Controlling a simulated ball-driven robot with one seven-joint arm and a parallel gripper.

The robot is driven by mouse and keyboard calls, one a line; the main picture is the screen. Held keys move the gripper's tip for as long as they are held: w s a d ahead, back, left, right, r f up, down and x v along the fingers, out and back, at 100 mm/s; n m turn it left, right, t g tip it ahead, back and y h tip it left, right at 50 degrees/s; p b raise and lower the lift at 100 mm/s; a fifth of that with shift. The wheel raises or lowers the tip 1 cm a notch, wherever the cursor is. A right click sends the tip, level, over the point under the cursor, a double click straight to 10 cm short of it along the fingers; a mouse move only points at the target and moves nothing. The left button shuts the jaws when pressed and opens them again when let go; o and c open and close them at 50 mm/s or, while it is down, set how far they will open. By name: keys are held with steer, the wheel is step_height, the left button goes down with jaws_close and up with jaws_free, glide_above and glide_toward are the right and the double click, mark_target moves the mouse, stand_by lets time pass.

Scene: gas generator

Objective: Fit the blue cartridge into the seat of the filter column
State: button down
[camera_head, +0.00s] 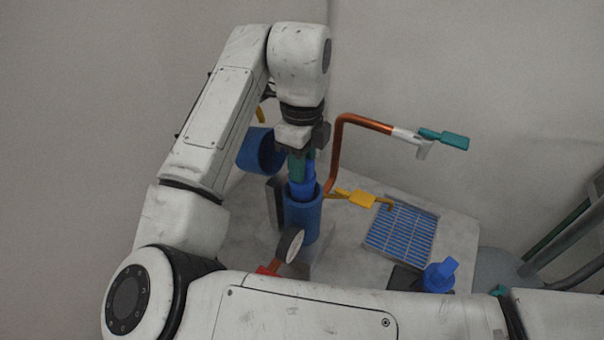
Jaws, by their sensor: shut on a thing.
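My gripper (302,164) points down over the filter column (303,219), a darker blue upright cylinder near the middle of the view. It is shut on the blue cartridge (302,189), whose bright blue lower part shows just below the fingers. The cartridge is at the column's open top, roughly in line with it. Its lower end is hidden by the column's rim, so I cannot tell how deep it sits. The seat inside is hidden too.
A tilted blue cup-shaped part (258,151) is left of my gripper. A copper pipe (336,150) with a teal-handled valve (445,138) rises close on the right. A yellow lever (356,198), a blue grate (401,236), a gauge (289,245) and another blue piece (440,275) stand around.

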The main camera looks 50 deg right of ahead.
steer(key=shift+f, duration=1.75)
steer(key=shift+f, duration=0.15)
steer(key=c, duration=0.8)
jaws_free()
steer(key=shift+c, duration=0.2)
step_height(320, 180, up, 12)
steer(key=shift+r, duration=0.15)
